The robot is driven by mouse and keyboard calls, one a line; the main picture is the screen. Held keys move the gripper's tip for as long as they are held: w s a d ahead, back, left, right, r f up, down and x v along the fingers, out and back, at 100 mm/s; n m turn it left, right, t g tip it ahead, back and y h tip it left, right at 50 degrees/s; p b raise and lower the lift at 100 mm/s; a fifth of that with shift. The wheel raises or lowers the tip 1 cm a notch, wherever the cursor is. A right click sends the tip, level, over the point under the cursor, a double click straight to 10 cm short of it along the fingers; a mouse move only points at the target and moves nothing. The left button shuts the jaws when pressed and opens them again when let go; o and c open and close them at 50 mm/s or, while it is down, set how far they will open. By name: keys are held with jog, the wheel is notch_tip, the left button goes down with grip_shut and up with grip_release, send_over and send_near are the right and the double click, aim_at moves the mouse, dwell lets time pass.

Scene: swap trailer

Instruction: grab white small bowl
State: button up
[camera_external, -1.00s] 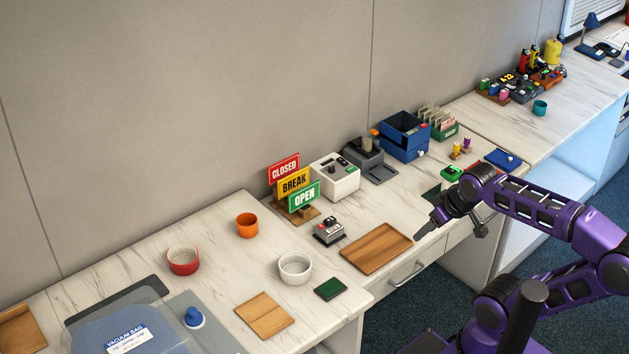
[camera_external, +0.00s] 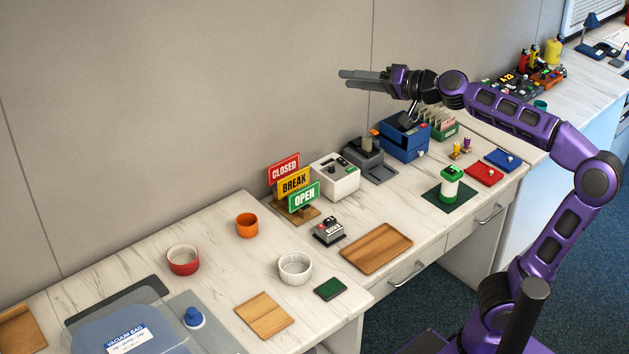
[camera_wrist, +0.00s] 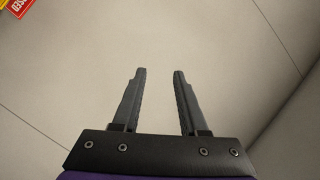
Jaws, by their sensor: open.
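The small white bowl (camera_external: 295,268) stands upright on the left counter, between the red bowl and the dark green pad. It looks empty and does not show in the wrist view. My gripper (camera_external: 345,79) is raised high above the counter, in front of the wall, pointing left. It is well above and to the right of the bowl. In the wrist view my gripper (camera_wrist: 158,72) has its two fingers apart with nothing between them, and the plain wall behind.
A red bowl (camera_external: 183,260), an orange cup (camera_external: 247,225), a wooden board (camera_external: 264,315) and a green pad (camera_external: 330,289) surround the bowl. The sign stand (camera_external: 293,185), white device (camera_external: 335,178) and wooden tray (camera_external: 376,249) stand to the right. Bare counter lies left of the bowl.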

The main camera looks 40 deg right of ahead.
jog(key=w+d+r+m+t+h, duration=0.1)
jog(key=w+r+m+t+h, duration=0.3)
jog(key=r, duration=0.6)
jog(key=w+d+r+m+t+h, duration=0.25)
jog(key=w+r+m, duration=0.4)
jog(key=r, duration=0.35)
jog(key=s+a+r+n+t, duration=0.1)
jog(key=s+a+r+n, duration=0.2)
jog(key=a+r, duration=0.55)
jog(key=w+a+f+n+g+y, duration=0.2)
jog(key=a+f+n+g+y, duration=0.35)
jog(key=a+f+n, duration=0.75)
jog(key=w+a+f+g+y, duration=0.2)
jog(key=w+a+f, duration=0.1)
jog(key=a+f, duration=0.55)
jog(key=n+g+h, duration=0.4)
jog(key=g+h, duration=0.3)
jog(key=g, duration=0.8)
send_over(302, 253)
notch_tip(302, 253, down, 43)
notch_tip(302, 253, down, 11)
jog(key=shift+a+r+b, duration=0.15)
jog(key=shift+b, duration=0.9)
jog(key=shift+f+b, duration=0.35)
jog(key=shift+f, duration=2.65)
